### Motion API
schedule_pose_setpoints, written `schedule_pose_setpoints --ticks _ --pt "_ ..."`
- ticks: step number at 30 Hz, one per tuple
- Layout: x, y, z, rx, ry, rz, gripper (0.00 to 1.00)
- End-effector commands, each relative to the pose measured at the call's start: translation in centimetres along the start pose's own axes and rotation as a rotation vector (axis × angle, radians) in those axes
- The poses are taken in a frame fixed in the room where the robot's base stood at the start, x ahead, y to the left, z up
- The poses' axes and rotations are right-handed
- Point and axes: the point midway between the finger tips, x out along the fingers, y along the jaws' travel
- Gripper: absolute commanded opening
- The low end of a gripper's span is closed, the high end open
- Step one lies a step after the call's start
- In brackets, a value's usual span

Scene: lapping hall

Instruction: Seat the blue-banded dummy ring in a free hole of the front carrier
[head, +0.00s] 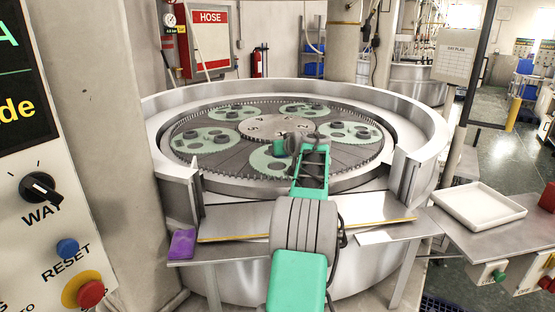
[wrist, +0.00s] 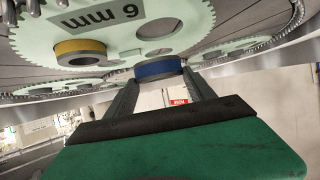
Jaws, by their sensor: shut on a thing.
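In the wrist view the blue-banded dummy ring (wrist: 158,70) sits between the two fingers of my gripper (wrist: 160,84), which is shut on it. The ring is close to the edge of the pale green front carrier (wrist: 115,30); I cannot tell whether they touch. The carrier has open round holes and dark lettering. A yellow-banded ring (wrist: 82,52) sits in one of its holes. In the head view the front carrier (head: 262,162) is partly hidden by my arm, my gripper (head: 283,150) is over it, and the blue-banded ring cannot be made out.
Other carriers with dark rings lie around the plate: left (head: 206,140), back (head: 233,112) and right (head: 350,133). A raised metal rim (head: 428,128) surrounds the machine, with a gap at the front. A white tray (head: 478,206) and a purple block (head: 182,244) stand outside.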

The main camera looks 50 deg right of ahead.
Motion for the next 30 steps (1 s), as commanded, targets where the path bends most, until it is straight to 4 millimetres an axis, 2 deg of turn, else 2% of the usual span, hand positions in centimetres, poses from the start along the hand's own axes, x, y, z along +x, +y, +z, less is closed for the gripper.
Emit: schedule_pose_setpoints --ticks 5,9,16,17,24,30 --pt "2.1 -1.8 1.2 -0.003 0.001 -0.005 0.0" --pt "3.0 -1.5 3.3 -0.002 0.002 -0.003 0.0" --pt "3.3 -1.5 4.0 -0.002 0.003 -0.002 0.0" --pt "3.4 -1.5 4.3 -0.001 -0.003 -0.003 0.64" --pt "3.4 -1.5 4.2 -0.001 -0.001 -0.003 0.84" --pt "3.3 -1.5 4.1 -0.001 0.0 -0.003 0.85"
